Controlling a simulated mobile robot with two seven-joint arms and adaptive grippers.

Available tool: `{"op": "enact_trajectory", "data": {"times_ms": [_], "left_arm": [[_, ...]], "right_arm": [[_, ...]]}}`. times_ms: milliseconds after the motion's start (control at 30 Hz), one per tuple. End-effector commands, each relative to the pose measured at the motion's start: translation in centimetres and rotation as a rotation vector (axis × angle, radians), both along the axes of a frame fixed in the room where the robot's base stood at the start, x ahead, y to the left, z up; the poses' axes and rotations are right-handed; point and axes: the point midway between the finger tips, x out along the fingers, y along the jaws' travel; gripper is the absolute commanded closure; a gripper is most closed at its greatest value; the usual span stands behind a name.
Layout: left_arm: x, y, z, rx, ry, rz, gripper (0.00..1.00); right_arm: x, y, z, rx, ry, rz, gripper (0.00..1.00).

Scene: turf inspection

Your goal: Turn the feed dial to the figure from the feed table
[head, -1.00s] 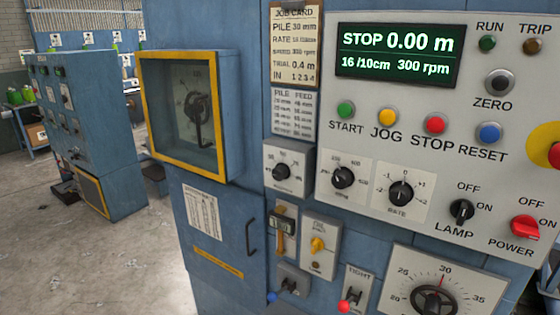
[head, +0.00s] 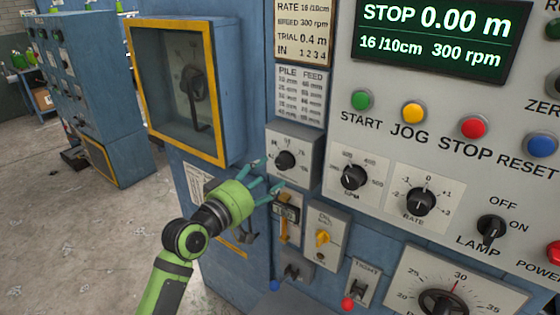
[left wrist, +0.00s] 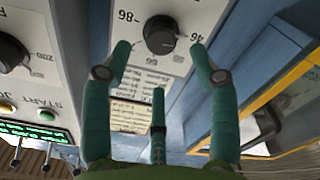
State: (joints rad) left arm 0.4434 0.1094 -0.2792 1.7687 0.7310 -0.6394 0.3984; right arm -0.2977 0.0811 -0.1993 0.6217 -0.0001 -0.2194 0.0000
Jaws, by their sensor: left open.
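The feed dial (head: 286,160) is a black knob on a pale box on the blue machine, below the feed table (head: 300,94). It also shows in the left wrist view (left wrist: 160,34), upside down, with 86 and 46 readable on its scale. My left gripper (head: 268,178) is open just in front of and below left of the dial in the head view. In the left wrist view its teal fingers (left wrist: 160,52) stand on both sides of the knob, apart from it. The job card (head: 301,30) hangs above the feed table. My right gripper is not in view.
The RPM knob (head: 354,177) and RATE knob (head: 420,201) sit to the right of the dial. A yellow-framed window box (head: 219,90) juts out at the left. Small levers and switches (head: 322,239) sit below. The display (head: 432,36) reads STOP 0.00 m.

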Motion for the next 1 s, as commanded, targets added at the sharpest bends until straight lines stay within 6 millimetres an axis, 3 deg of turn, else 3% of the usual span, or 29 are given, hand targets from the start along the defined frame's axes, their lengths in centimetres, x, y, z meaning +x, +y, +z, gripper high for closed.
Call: {"op": "enact_trajectory", "data": {"times_ms": [400,867,1000], "left_arm": [[4.3,-3.1,0.0,0.001,0.003,0.001,0.4],[5.2,-3.7,-0.2,0.002,0.001,0.002,0.4],[5.2,-3.7,-0.2,0.002,0.001,0.002,0.96]], "right_arm": [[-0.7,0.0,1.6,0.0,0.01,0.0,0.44],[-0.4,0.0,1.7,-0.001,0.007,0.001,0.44],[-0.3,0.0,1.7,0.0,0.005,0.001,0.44]]}}
